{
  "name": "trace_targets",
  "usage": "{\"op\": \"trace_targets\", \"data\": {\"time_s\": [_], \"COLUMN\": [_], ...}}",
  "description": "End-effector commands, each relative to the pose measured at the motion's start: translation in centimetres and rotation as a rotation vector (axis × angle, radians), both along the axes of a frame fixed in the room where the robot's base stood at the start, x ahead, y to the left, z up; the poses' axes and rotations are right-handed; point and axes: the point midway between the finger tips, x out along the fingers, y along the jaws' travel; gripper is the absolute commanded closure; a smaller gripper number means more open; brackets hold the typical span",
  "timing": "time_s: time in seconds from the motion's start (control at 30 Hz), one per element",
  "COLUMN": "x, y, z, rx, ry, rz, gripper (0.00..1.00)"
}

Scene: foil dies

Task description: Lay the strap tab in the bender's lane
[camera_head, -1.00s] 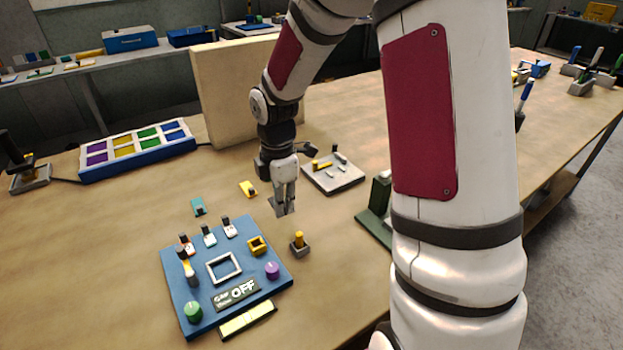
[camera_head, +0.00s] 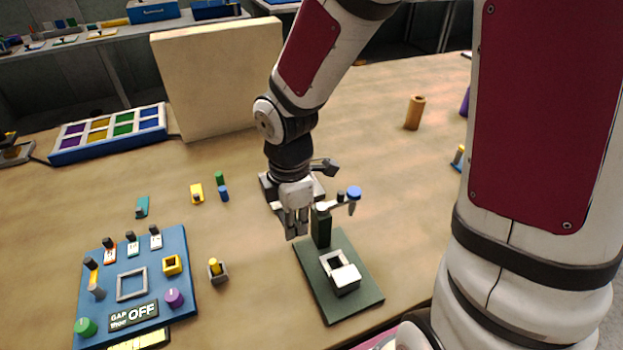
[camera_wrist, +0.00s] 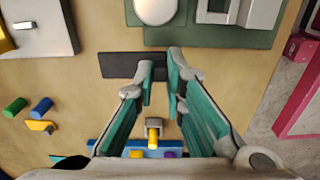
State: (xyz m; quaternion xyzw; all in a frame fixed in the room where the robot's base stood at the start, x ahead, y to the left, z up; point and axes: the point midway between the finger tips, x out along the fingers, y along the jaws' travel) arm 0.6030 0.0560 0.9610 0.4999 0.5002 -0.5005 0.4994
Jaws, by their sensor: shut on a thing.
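My gripper (camera_head: 296,236) is shut on a dark grey flat strip, which I take for the strap tab (camera_wrist: 117,66). In the wrist view the strip lies across the fingertips (camera_wrist: 160,72) and sticks out mostly to the left. In the head view I cannot clearly tell the strip from the fingers. The bender has a green base (camera_head: 362,296), a green post, a pale lever with a blue knob (camera_head: 354,193) and a pale block (camera_head: 345,277) beside a dark opening. My gripper hangs just left of the post. The lane itself is hard to make out.
A blue panel (camera_head: 190,262) reading OFF stands at the left, with a small yellow-topped peg (camera_head: 215,267) beside it. A grey plate (camera_wrist: 45,30) lies behind my gripper.

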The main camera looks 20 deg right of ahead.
Motion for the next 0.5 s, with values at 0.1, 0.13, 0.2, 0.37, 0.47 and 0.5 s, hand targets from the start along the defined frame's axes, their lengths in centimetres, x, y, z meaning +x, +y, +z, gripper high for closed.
{"op": "trace_targets", "data": {"time_s": [0.1, 0.13, 0.2, 0.37, 0.47, 0.5], "x": [0.9, 1.4, 2.9, 6.6, 8.8, 9.8], "y": [-0.2, -0.4, -1.0, -2.4, -3.3, -3.7], "z": [-0.2, -0.2, -0.4, -0.8, -1.0, -1.1], "rx": [0.001, 0.002, 0.002, 0.002, 0.001, 0.001], "ry": [0.000, 0.000, 0.000, 0.001, 0.001, 0.000], "rz": [-0.001, -0.001, -0.003, -0.002, -0.002, -0.002], "gripper": [1.00, 1.00, 1.00, 1.00, 1.00, 1.00]}}
